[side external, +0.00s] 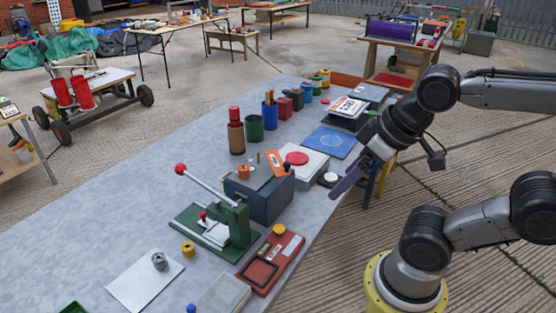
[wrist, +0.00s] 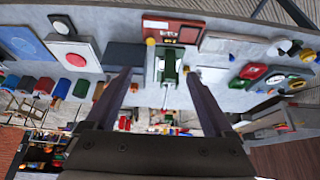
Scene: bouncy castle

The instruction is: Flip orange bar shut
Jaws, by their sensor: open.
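An orange bar (side external: 276,163) with a pale marking stands tilted up on the grey top of a dark blue box (side external: 268,200), near the table's right edge. A small orange block (side external: 243,171) sits on the same top, to its left. My gripper (side external: 347,183) is open and empty, right of the box and off the table's edge, apart from the bar. In the wrist view the two fingers of my gripper (wrist: 157,80) are spread wide. The dark blue box (wrist: 124,55) shows there beside the left finger; I cannot make out the orange bar in that view.
A green lever press (side external: 225,225) with a red-knobbed handle stands just in front of the box. A white plate with a red disc (side external: 297,158) and a white round button (side external: 330,178) lie behind and right. A red case (side external: 270,262) lies at the near edge.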

